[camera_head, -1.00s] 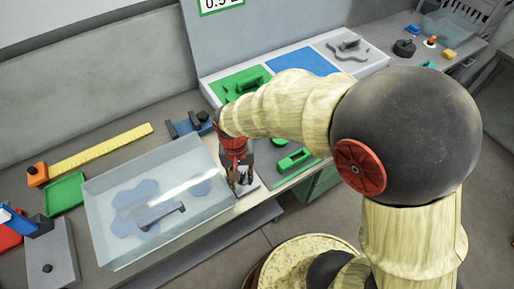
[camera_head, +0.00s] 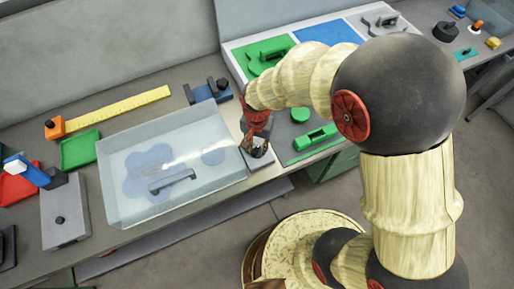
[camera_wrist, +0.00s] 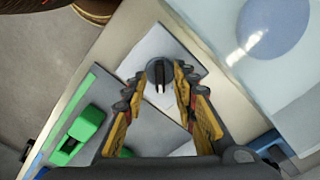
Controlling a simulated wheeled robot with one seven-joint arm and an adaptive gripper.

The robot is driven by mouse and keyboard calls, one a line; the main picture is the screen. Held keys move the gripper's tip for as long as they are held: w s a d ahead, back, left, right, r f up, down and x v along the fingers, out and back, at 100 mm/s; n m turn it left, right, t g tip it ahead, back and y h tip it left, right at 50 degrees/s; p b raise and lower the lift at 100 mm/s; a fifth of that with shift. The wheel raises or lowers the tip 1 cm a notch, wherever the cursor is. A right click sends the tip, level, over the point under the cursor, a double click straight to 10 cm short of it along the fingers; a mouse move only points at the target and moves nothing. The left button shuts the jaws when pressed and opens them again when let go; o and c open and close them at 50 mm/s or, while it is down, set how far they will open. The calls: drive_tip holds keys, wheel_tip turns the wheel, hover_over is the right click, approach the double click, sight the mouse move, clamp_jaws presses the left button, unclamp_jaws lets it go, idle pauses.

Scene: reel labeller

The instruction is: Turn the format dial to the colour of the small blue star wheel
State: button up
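My gripper (camera_wrist: 158,84) points down over a white plate (camera_wrist: 155,45) at the front edge of the bench. Its fingers are apart, on either side of a dark knob (camera_wrist: 160,70) on that plate, apparently the format dial. I cannot tell whether they touch it. In the head view my gripper (camera_head: 257,145) is at the right of a clear cover (camera_head: 118,190). Under the cover are a larger lobed blue wheel (camera_head: 147,172) and a small, round-looking blue wheel (camera_head: 213,156). Any colour marks around the dial are hidden or too small to read.
The clear cover with its grey handle (camera_head: 172,181) stands close left of my gripper. A dark panel with a green block (camera_head: 315,137) and green disc (camera_head: 300,115) lies right. Behind are a blue clamp-like part (camera_head: 208,93), yellow rule (camera_head: 120,108) and coloured trays.

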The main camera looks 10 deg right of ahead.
drive_tip(key=shift+f, duration=0.35)
drive_tip(key=shift+c, duration=0.3)
clamp_jaws()
